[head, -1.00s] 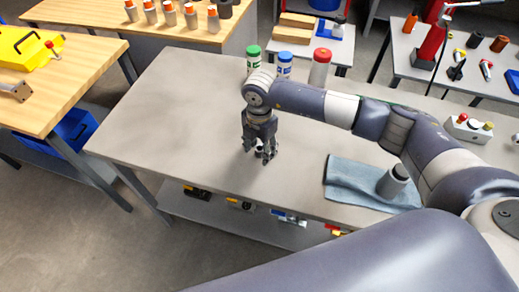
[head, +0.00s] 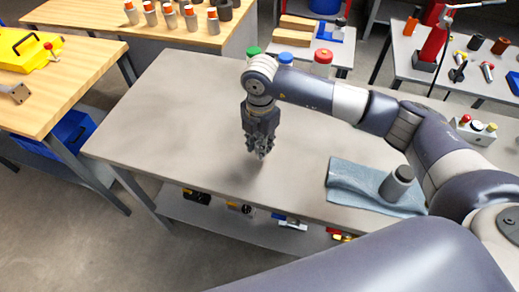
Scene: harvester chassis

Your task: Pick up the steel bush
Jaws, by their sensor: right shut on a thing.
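My right gripper (head: 260,155) points down over the middle of the grey table (head: 165,115), near its front edge. Its fingers are drawn together on a small thing, which I take to be the steel bush; the fingers hide nearly all of it. I cannot tell whether it touches the table top. My left gripper is not in view.
A blue cloth (head: 345,178) with a grey cylinder (head: 397,183) on it lies to the right. Bottles with green (head: 254,51), blue (head: 286,58) and red (head: 323,57) caps stand behind my arm. The table's left part is clear.

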